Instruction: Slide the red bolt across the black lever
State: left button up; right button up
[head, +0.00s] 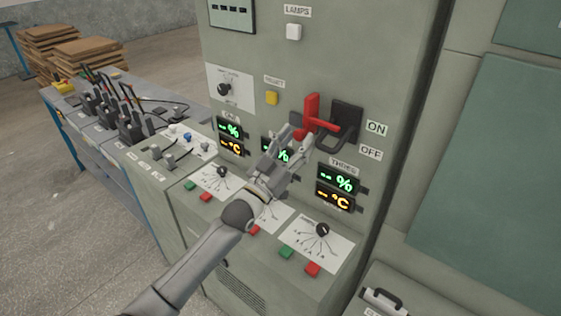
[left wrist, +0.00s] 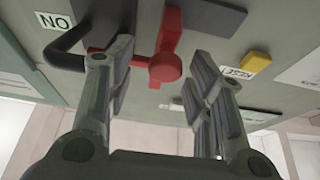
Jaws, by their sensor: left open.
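The red bolt (head: 311,108) is on the grey-green cabinet front, with an upright part and a crosspiece. The black lever (head: 351,136) is just right of it, a bent handle on a dark plate beside the ON and OFF labels. My left gripper (head: 300,137) is open just below and left of the bolt, partly hiding its lower end. In the left wrist view the bolt's round red knob (left wrist: 166,68) shows between the spread fingers, and the black lever (left wrist: 62,52) lies left of them. Contact with the knob cannot be told. My right gripper is out of view.
Lit displays (head: 336,180) and a sloping panel with rotary knobs (head: 322,230) and red and green buttons lie below. A yellow button (head: 271,97) is left of the bolt. A console with several black levers (head: 130,125) stands at left.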

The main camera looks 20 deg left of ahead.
pick_arm(q)
jog(key=v, duration=0.9)
jog(key=shift+s+f, duration=0.2)
jog(key=shift+s, duration=0.1)
jog(key=shift+a+f, duration=0.1)
